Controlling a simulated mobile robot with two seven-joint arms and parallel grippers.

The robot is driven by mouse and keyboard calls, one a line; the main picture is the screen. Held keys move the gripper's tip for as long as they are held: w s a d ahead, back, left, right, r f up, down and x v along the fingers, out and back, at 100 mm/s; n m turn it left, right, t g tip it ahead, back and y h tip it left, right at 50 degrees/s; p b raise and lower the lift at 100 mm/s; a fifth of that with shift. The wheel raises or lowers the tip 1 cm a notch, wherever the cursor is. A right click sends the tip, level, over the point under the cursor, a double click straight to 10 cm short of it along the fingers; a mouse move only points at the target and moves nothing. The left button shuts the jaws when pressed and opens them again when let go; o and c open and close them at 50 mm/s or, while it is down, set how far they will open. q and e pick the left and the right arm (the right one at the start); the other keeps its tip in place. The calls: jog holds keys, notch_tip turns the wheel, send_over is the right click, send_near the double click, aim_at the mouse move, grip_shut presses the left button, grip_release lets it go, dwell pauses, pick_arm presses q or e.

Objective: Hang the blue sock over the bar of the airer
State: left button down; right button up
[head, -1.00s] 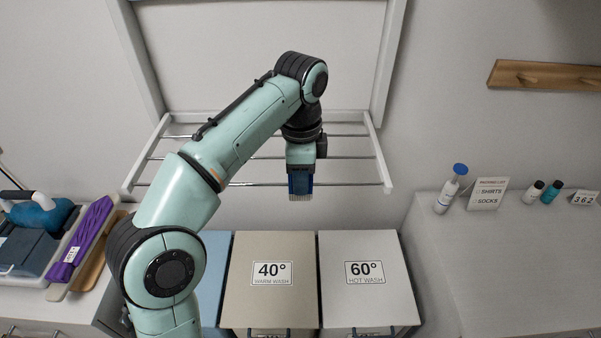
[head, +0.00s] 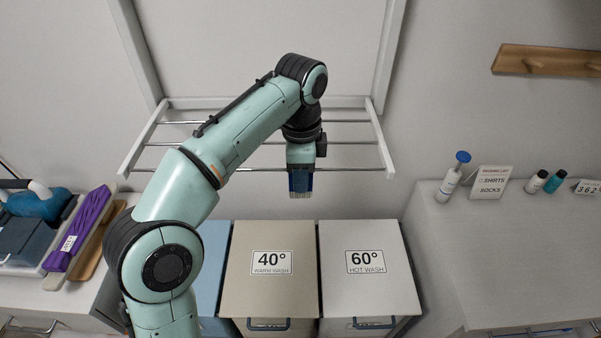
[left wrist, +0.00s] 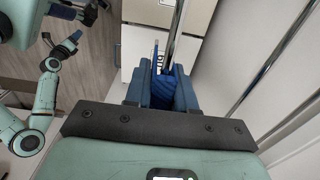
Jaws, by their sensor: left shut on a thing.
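The airer (head: 152,146) is a white wall frame with several thin metal bars, folded out above the bins. My left gripper (head: 300,187) points down at its front bar (head: 240,170), right of the middle. It is shut on the blue sock (left wrist: 162,84), which shows between the dark blue fingers in the left wrist view. The bar (left wrist: 178,38) runs up to the sock there; I cannot tell whether the sock lies over it or beside it. The fingers hide most of the sock. My right gripper (left wrist: 68,46) shows small at the left of the left wrist view.
Below the airer stand a blue bin, a 40° bin (head: 240,296) and a 60° bin (head: 400,292). A bottle (head: 450,184) and signs stand on the right counter (head: 500,250), mostly bare in front.

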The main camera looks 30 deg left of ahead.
pick_arm(q)
jog(key=c, duration=0.9)
grip_release()
jog(key=shift+o, duration=0.2)
jog(key=shift+r, duration=0.1)
notch_tip(320, 180, up, 12)
jog(key=p, duration=0.5)
jog(key=shift+w, duration=0.15)
jog(key=shift+r, duration=0.6)
pick_arm(e)
jog(key=w+r+t, duration=0.1)
jog(key=w+r, duration=0.5)
jog(key=r, duration=0.1)
jog(key=shift+w, duration=0.35)
pick_arm(q)
jog(key=shift+s, duration=0.2)
pick_arm(e)
jog(key=shift+r, duration=0.1)
